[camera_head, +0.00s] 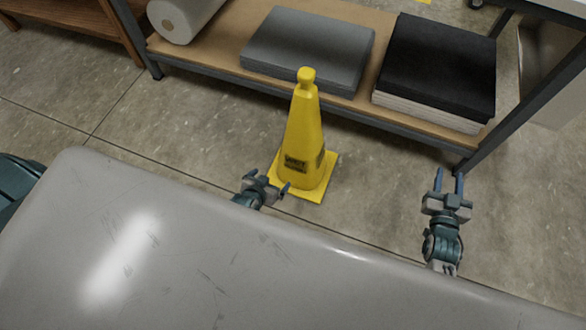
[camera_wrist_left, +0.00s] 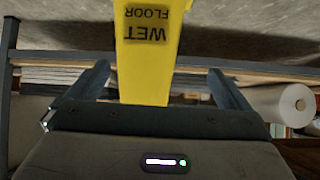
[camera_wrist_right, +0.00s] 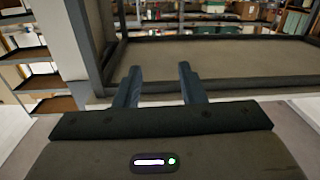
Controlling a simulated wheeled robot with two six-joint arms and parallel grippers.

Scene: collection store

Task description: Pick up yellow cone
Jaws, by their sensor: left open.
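The yellow cone (camera_head: 304,140) stands upright on the concrete floor in front of a low shelf in the head view, with dark lettering on its side. My left gripper (camera_head: 269,182) is low beside the cone's left front side, its fingers apart. In the left wrist view the cone (camera_wrist_left: 147,60) shows upside down with "WET FLOOR" on it, between the two open fingers of my left gripper (camera_wrist_left: 157,82) and beyond them. My right gripper (camera_head: 449,182) is open and empty, well to the right of the cone; its spread fingers (camera_wrist_right: 158,85) also show in the right wrist view.
The low shelf (camera_head: 215,75) behind the cone holds grey slabs (camera_head: 308,48), a black stack (camera_head: 437,65) and a white roll (camera_head: 180,18). A shelf post (camera_head: 515,105) rises near my right gripper. Bare floor (camera_head: 140,125) lies left of the cone.

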